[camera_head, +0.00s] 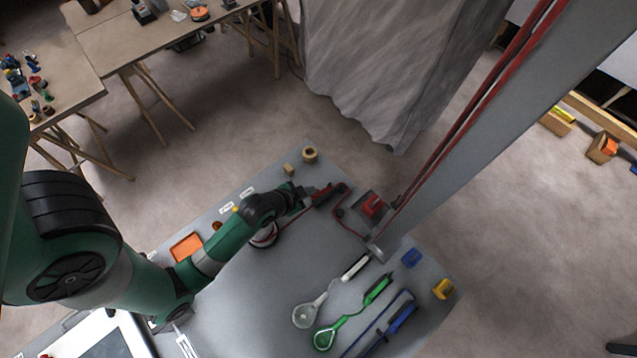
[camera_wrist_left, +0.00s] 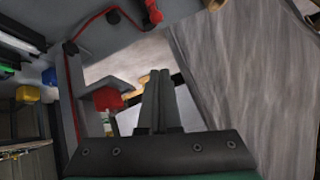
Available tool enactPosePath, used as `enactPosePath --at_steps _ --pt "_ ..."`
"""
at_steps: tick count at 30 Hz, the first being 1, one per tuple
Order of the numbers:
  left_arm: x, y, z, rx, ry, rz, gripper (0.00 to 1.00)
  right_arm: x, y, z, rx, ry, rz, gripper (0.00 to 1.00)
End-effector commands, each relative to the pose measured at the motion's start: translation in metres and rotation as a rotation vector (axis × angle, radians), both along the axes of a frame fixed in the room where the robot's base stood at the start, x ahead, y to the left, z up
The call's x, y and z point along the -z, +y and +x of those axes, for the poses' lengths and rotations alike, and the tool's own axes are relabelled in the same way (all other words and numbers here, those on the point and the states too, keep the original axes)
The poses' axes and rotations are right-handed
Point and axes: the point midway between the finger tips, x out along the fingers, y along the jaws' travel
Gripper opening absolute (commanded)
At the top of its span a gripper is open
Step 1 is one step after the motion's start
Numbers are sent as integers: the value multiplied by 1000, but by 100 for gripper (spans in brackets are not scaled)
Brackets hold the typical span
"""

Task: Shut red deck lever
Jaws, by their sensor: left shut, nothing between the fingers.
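The red deck lever (camera_head: 324,196) is a small red and dark fitting at the far end of the grey deck, with a red line running from it. My left gripper (camera_head: 308,196) is right beside it in the head view and partly covers it; I cannot tell whether they touch or how far the lever is raised. In the left wrist view the two fingers (camera_wrist_left: 157,78) are together with nothing between them. A red and dark piece (camera_wrist_left: 153,12), apparently this lever, shows at the top edge there, apart from the fingertips. My right gripper is not in view.
A red block (camera_head: 372,205) sits on a grey bracket beside the grey mast (camera_head: 480,145); it also shows in the left wrist view (camera_wrist_left: 106,99). Green (camera_head: 378,288) and blue (camera_head: 402,316) fittings lie nearer on the deck. A grey curtain (camera_head: 385,65) hangs beyond.

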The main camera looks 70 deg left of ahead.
Motion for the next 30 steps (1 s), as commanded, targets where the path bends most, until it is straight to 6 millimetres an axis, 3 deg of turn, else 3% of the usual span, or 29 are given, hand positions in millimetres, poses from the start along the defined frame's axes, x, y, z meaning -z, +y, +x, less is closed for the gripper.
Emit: enactPosePath --at_steps 7,14,21,30 --pt "38 14 28 1 -2 2 0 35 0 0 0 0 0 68" --pt "69 30 59 1 0 0 0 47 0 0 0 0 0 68" --pt "95 35 40 0 1 -2 0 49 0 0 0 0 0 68" --pt "99 36 36 2 -1 0 0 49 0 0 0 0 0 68"
